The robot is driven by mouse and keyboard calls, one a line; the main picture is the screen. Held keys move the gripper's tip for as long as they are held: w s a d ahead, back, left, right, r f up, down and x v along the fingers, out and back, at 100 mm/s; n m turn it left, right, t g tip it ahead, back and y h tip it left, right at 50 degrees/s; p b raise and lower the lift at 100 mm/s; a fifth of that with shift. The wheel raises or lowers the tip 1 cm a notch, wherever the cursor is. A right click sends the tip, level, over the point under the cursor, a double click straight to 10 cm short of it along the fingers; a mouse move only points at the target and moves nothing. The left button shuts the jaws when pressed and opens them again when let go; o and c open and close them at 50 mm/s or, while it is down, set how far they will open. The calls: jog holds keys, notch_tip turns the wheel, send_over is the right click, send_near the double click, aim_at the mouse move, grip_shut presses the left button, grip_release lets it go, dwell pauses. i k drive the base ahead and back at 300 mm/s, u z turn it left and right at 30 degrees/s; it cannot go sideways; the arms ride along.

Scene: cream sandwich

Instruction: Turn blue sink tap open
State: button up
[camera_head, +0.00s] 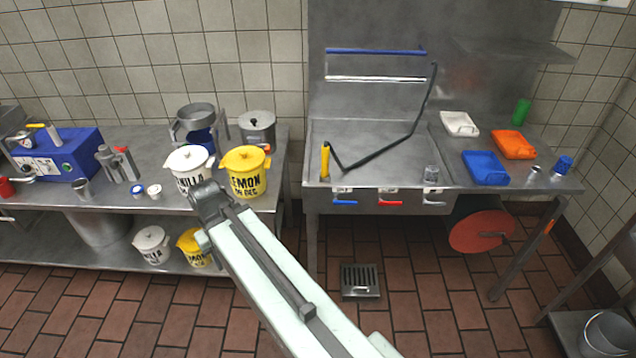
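The blue sink tap handle (345,203) is a small blue lever on the front face of the metal sink (318,190), at the left of a row of handles. My gripper (208,196) is at the end of my pale arm, left of the sink and in front of the white vanilla bucket. It is well apart from the blue handle. Its fingers are dark and small, so I cannot tell whether they are open or shut.
A blue machine (80,150) is further left. A red disc (481,232) hangs under the right counter. The tiled floor before the sink is clear around a drain (360,281).

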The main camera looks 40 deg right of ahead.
aim_at(336, 201)
jog(key=z, duration=0.8)
jog(key=i, duration=0.35)
jog(key=z, duration=0.25)
jog(key=k, duration=1.15)
jog(key=u, duration=0.8)
jog(key=i, duration=0.35)
jog(key=u, duration=0.25)
